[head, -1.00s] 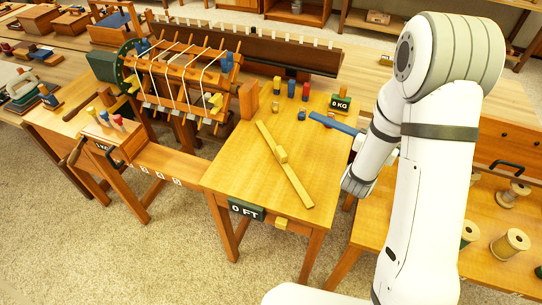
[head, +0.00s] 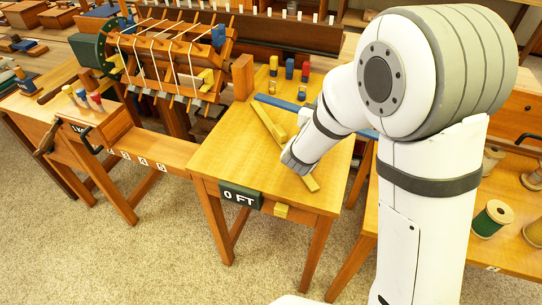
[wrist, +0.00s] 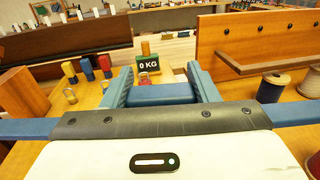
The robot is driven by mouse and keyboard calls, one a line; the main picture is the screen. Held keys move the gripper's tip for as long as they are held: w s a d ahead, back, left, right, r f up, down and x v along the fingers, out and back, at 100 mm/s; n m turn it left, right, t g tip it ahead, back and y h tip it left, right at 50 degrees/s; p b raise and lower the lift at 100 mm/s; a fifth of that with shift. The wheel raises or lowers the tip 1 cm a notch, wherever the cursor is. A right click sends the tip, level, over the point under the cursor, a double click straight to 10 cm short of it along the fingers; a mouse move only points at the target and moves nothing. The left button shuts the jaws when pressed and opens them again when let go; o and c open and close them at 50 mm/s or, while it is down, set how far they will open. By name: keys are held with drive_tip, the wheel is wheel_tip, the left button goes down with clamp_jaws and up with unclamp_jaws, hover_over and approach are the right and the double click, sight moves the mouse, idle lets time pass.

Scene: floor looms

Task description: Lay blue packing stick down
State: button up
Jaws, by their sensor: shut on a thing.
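The blue packing stick (head: 280,103) stretches across the far half of the wooden table, and my arm covers its middle. In the wrist view it runs out on both sides (wrist: 295,112) behind my gripper's body. My gripper (wrist: 160,78) is shut on the blue stick, with a blue block between its jaws. In the head view my wrist hides the jaws. I cannot tell whether the stick touches the tabletop. A yellow stick (head: 268,125) with a raised block lies diagonally on the table, partly behind my wrist.
Small red, blue and yellow pegs (head: 289,69) stand at the table's back. A "0 KG" sign (wrist: 148,65) stands ahead of the jaws. A loom frame (head: 165,62) is at left. Spools (head: 492,218) stand on a bench at right. The table's front left is bare.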

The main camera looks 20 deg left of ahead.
drive_tip(key=s+a+f+y+b, duration=0.1)
drive_tip(key=s+a+f+b, duration=0.2)
drive_tip(key=a+b, duration=0.4)
drive_tip(key=s+a+f+n+y+b, duration=0.1)
drive_tip(key=s+a+f+b, duration=0.3)
drive_tip(key=a+b, duration=0.3)
drive_tip(key=shift+s+a+f+n, duration=0.25)
drive_tip(key=shift+s+a+n, duration=0.05)
drive_tip(key=shift+s+a, duration=0.4)
drive_tip(key=shift+f+b, duration=2.2)
drive_tip(key=shift+f, duration=0.25)
drive_tip(key=shift+f+b, duration=0.7)
drive_tip(key=shift+f, duration=0.1)
drive_tip(key=shift+r+p, duration=0.45)
drive_tip(key=shift+r, duration=0.2)
drive_tip(key=shift+f, duration=0.15)
